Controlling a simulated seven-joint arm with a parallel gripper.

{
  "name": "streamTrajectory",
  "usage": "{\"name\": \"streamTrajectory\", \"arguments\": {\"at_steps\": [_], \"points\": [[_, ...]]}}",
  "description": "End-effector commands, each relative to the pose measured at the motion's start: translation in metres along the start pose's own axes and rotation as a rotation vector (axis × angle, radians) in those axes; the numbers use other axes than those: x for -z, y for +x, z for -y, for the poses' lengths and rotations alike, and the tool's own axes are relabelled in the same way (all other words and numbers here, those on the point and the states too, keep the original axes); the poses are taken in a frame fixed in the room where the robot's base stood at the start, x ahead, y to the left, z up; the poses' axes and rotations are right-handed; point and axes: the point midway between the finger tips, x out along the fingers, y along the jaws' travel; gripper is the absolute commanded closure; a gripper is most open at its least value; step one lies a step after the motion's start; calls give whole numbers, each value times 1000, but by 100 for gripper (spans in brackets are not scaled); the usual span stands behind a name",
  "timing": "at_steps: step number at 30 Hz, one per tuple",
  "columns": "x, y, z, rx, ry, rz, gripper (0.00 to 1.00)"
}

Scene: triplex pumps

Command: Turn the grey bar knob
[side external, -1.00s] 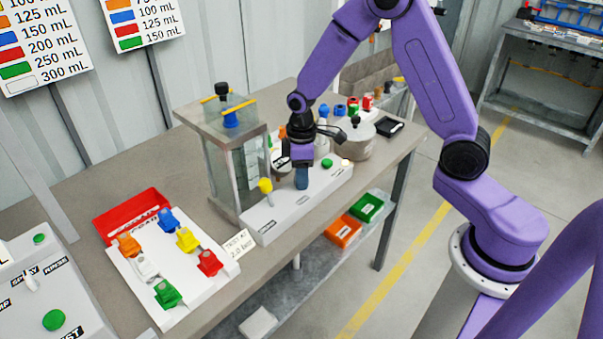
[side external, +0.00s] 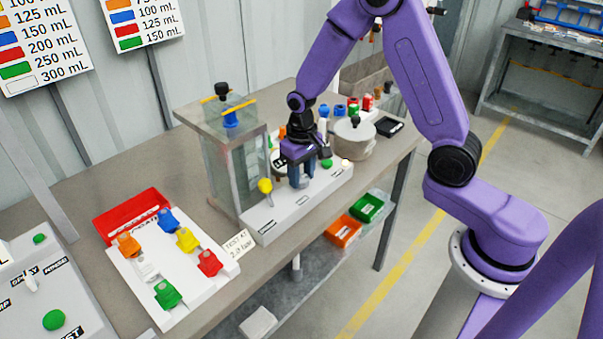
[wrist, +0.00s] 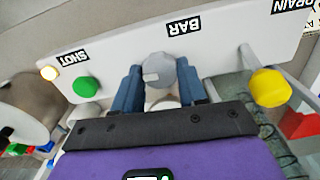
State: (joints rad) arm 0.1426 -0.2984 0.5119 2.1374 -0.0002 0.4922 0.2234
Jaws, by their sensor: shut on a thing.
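In the side external view my gripper (side external: 301,180) points down at the middle of the white panel box (side external: 275,222). The knob shows only as a small part between the fingers there. The knob's pale marker faces my gripper in the wrist view.
The yellow knob (side external: 265,186) and green button (side external: 327,163) flank the gripper on the same box. A glass tank (side external: 238,160) stands close behind left. A round metal pot (side external: 354,138) is to the right. A lit lamp (wrist: 49,73) sits near SHOT.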

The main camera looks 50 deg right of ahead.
Motion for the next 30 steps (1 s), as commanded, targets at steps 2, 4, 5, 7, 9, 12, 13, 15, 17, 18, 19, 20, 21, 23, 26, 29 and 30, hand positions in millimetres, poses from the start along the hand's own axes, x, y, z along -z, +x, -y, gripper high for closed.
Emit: {"name": "streamTrajectory", "arguments": {"at_steps": [2,4,5,7,9,12,13,15,17,18,19,20,21,23,26,29,30], "points": [[0,-1,0,0,35,1,89],[0,-1,0,0,59,1,89],[0,-1,0,0,68,1,89],[0,-1,0,0,85,1,89],[0,-1,0,0,96,1,89],[0,-1,0,0,106,1,89],[0,-1,0,0,108,1,89],[0,-1,0,0,109,1,89],[0,-1,0,0,110,1,89],[0,-1,0,0,109,1,89],[0,-1,0,0,109,1,89],[0,-1,0,0,109,1,89],[0,-1,0,0,109,1,89],[0,-1,0,0,108,1,89],[0,-1,0,0,108,0,48],[0,0,0,0,108,0,48],[0,0,0,0,107,0,48]]}}
